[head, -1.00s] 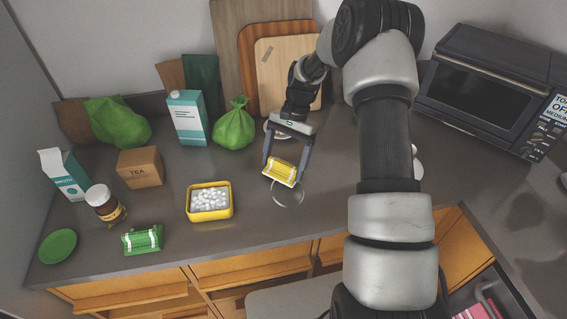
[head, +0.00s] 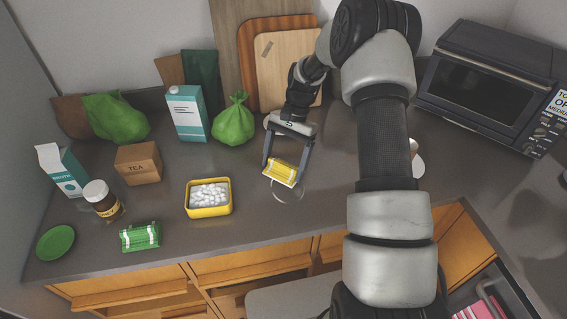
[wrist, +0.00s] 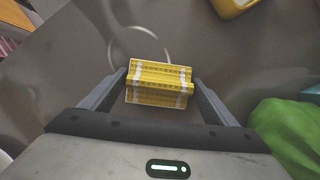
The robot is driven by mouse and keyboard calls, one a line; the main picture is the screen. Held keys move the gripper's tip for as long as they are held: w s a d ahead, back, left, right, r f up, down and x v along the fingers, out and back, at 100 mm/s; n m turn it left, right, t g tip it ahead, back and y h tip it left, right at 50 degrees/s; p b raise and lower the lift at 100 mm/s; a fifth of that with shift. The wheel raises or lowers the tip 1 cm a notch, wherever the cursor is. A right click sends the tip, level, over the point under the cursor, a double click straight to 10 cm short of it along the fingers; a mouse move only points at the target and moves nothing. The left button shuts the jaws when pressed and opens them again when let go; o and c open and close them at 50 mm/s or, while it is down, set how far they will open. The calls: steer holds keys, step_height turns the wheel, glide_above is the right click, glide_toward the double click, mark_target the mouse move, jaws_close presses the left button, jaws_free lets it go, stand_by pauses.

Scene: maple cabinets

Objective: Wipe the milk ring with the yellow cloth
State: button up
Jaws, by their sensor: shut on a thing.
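The yellow cloth (head: 281,172) is folded, with white stripes near its ends. My gripper (head: 284,170) is shut on it, one finger at each end. In the wrist view the cloth (wrist: 159,83) spans between the fingers of my gripper (wrist: 155,85). The milk ring (head: 288,191) is a thin pale circle on the grey counter, just in front of the cloth. In the wrist view the ring (wrist: 139,31) shows beyond the cloth, which covers part of its near side. I cannot tell whether the cloth touches the counter.
A yellow tub of white pieces (head: 208,211) stands left of the ring. A green cloth (head: 140,237), green plate (head: 56,243), jar (head: 101,199) and tea box (head: 138,164) are farther left. A green bag (head: 233,124) stands behind. The counter's front edge is near the ring.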

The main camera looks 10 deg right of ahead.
mark_target(284, 187)
steer(key=shift+s+r, duration=0.15)
steer(key=shift+s, duration=1.15)
steer(key=shift+s+f+p, duration=0.15)
steer(key=shift+s+p, duration=0.1)
steer(key=shift+s, duration=1.8)
steer(key=shift+s+f+p, duration=0.1)
steer(key=shift+s+p, duration=0.1)
steer(key=shift+s, duration=1.85)
steer(key=shift+w+r, duration=0.15)
steer(key=shift+w, duration=3.1)
steer(key=shift+w+b, duration=0.45)
steer(key=shift+w, duration=1.7)
steer(key=shift+r+p, duration=1.85)
steer(key=shift+r, duration=1.1)
